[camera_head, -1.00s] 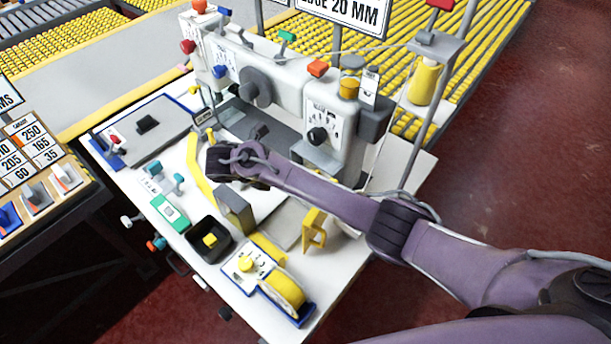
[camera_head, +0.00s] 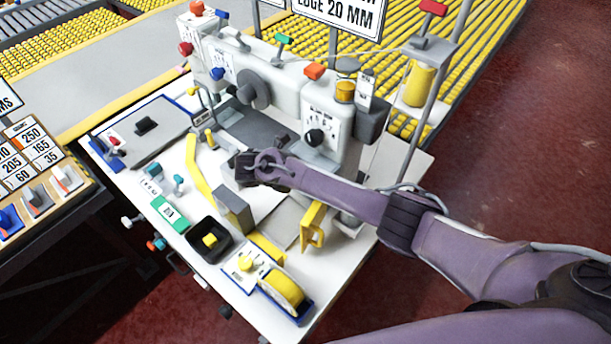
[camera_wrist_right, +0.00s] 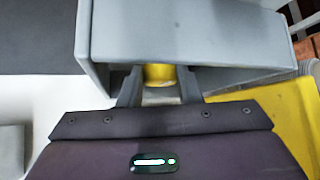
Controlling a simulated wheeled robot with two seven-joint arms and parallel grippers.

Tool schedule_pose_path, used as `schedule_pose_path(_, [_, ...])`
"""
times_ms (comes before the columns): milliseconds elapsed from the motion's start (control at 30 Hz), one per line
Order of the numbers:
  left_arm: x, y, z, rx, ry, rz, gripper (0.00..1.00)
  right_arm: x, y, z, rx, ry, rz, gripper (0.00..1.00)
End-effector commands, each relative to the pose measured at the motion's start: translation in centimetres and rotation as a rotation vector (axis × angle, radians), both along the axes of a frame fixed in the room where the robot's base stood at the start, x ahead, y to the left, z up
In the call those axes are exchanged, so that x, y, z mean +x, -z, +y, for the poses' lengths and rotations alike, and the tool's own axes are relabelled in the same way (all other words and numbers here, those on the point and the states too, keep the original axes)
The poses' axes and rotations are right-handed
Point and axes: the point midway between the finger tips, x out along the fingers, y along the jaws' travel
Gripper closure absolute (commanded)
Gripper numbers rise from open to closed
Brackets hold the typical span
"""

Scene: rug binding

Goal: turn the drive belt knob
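The white sewing machine (camera_head: 275,85) carries several knobs. A black round knob (camera_head: 314,137) sits on its front dial plate, a blue knob (camera_head: 217,73) and a red knob (camera_head: 186,48) sit further left, and a large grey wheel (camera_head: 253,90) is between. Their labels are too small to read, so I cannot tell which is the drive belt knob. My right gripper (camera_head: 243,168) hovers over the table in front of the machine, apart from these knobs. In the right wrist view its fingers (camera_wrist_right: 160,92) stand apart, with a yellow part showing between and beyond them. My left gripper is out of view.
Below the gripper stand a grey block (camera_head: 233,208), a black tray (camera_head: 195,245) with a yellow piece, a yellow bracket (camera_head: 313,228) and a yellow tape roll (camera_head: 283,288). A thread post (camera_head: 436,110) rises at the right. A grey pad (camera_head: 150,140) lies at left.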

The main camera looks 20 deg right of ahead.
Motion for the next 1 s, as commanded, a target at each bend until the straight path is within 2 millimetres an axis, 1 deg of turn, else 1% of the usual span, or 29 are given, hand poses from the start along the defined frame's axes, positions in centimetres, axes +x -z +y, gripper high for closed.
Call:
schedule_pose_path(33, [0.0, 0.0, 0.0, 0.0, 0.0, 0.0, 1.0, 0.0, 0.0, 0.0, 0.0, 0.001, -0.001, 0.89])
schedule_pose_path(67, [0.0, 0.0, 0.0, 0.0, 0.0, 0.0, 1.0, 0.0, 0.0, 0.0, 0.0, 0.001, -0.001, 0.92])
schedule_pose_path(133, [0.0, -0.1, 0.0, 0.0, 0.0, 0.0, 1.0, 0.0, -0.1, 0.0, 0.003, 0.001, -0.004, 0.92])
schedule_pose_path(233, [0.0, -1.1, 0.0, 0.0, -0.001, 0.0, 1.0, -0.1, -0.4, -0.2, 0.027, -0.001, -0.046, 0.92])
schedule_pose_path(300, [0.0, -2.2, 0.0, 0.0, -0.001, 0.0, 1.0, -0.2, -0.7, -0.3, 0.068, -0.003, -0.108, 0.92])
schedule_pose_path(400, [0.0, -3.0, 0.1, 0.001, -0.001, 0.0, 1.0, -0.4, -0.5, -0.4, 0.141, -0.003, -0.22, 0.92])
schedule_pose_path(500, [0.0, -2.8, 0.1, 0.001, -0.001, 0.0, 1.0, -0.4, -0.2, -0.5, 0.203, -0.003, -0.314, 0.92])
schedule_pose_path(633, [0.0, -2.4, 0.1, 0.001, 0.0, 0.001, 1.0, -0.5, -0.1, -0.4, 0.257, -0.001, -0.392, 0.92])
schedule_pose_path(1000, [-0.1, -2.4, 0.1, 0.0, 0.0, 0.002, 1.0, -0.5, -0.1, -0.4, 0.275, 0.001, -0.417, 0.92])
